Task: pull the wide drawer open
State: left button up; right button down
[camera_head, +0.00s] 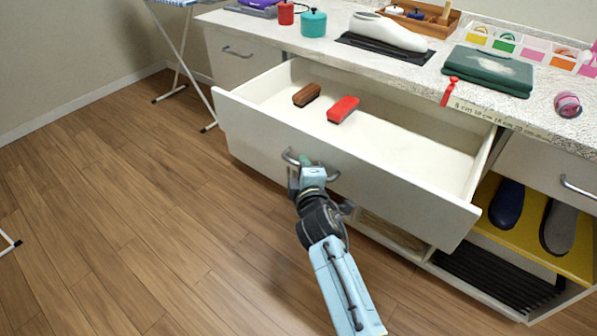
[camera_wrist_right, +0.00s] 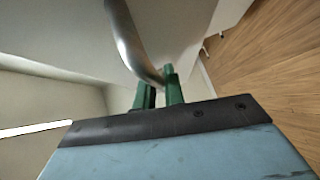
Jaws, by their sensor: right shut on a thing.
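The wide drawer (camera_head: 400,182) is white and stands well out from the cabinet below the counter. Its grey bar handle (camera_head: 330,177) is on the middle of its front. My right gripper (camera_head: 303,162) is shut on the left part of that handle. In the right wrist view, the green fingers of my right gripper (camera_wrist_right: 160,92) close at the curved metal handle (camera_wrist_right: 128,42). Inside the drawer lie a brown brush (camera_head: 306,95) and a red brush (camera_head: 343,109). My left gripper is not in view.
The speckled counter (camera_head: 440,100) carries an iron (camera_head: 388,31), a green folded cloth (camera_head: 488,70) and small pots. A yellow shelf with shoes (camera_head: 507,203) is open at the right. An ironing board's legs (camera_head: 185,65) stand at the back left.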

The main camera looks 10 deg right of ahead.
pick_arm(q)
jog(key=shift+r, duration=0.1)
pick_arm(e)
jog(key=shift+d, duration=0.1)
jog(key=c, duration=1.5)
grip_release()
jog(key=shift+s, duration=0.1)
